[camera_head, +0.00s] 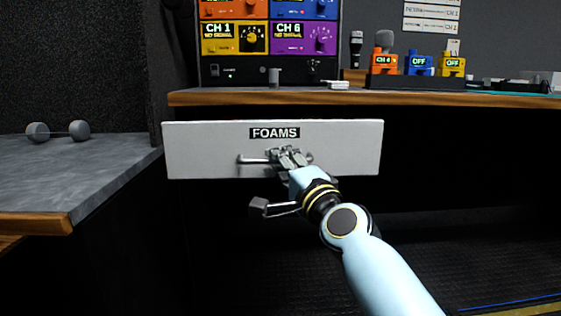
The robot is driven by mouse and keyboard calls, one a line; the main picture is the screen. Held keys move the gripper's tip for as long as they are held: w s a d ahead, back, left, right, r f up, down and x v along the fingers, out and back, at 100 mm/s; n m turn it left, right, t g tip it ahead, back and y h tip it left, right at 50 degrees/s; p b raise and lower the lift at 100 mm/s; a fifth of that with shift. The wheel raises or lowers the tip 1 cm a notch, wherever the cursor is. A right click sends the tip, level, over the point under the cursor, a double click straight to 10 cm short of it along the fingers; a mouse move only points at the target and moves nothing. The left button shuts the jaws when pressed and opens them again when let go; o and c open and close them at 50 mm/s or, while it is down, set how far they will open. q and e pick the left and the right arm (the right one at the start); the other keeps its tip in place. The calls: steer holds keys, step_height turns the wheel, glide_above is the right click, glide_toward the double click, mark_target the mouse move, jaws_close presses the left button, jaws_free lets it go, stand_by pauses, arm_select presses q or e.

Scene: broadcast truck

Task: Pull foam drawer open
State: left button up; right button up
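A white drawer front labelled FOAMS (215,150) sits under the wooden desk top. Its bar handle (250,160) runs across the middle below the label. My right gripper (286,157) is at the handle, with its fingers over the bar's middle and right part. Its fingers look close together around the bar, but the arm hides part of them, so I cannot tell how firmly they hold it. A gap between the drawer front and the desk is too dark to judge. My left gripper is out of view.
The desk top (420,98) carries a monitor rack (268,45), microphones (384,42) and small coloured boxes (419,65). A grey side counter (75,170) at left holds a small dumbbell-shaped object (58,131). Dark floor is open at lower right.

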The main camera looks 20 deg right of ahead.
steer(key=shift+s+r, duration=0.1)
steer(key=v, duration=1.2)
